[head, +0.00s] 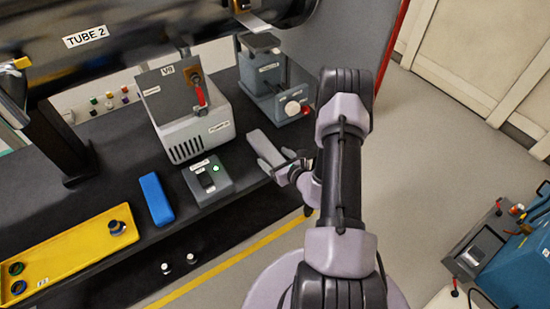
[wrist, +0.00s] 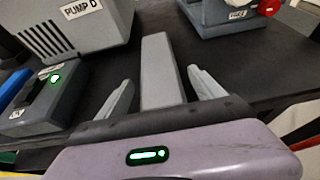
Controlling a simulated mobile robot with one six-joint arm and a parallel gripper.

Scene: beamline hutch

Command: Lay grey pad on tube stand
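The grey pad (head: 262,147) is a long flat block lying on the dark bench, with its near end toward my gripper. In the wrist view the pad (wrist: 160,65) runs between the two fingers, with a visible gap on each side. My gripper (head: 277,166) is open at the bench's front edge and does not hold the pad. In the wrist view my gripper (wrist: 162,92) has both fingers apart. A grey-blue stand (head: 262,72) with a flat raised top is behind the pad, under the tube's right end. Its label is too small to read, so I cannot tell if it is the tube stand.
A grey pump box (head: 190,125) is left of the pad, with a switch box (head: 208,180) with a green light in front of it. A blue block (head: 156,198) and a yellow tray (head: 70,258) are farther left. The large tube (head: 130,40) overhangs the bench's back.

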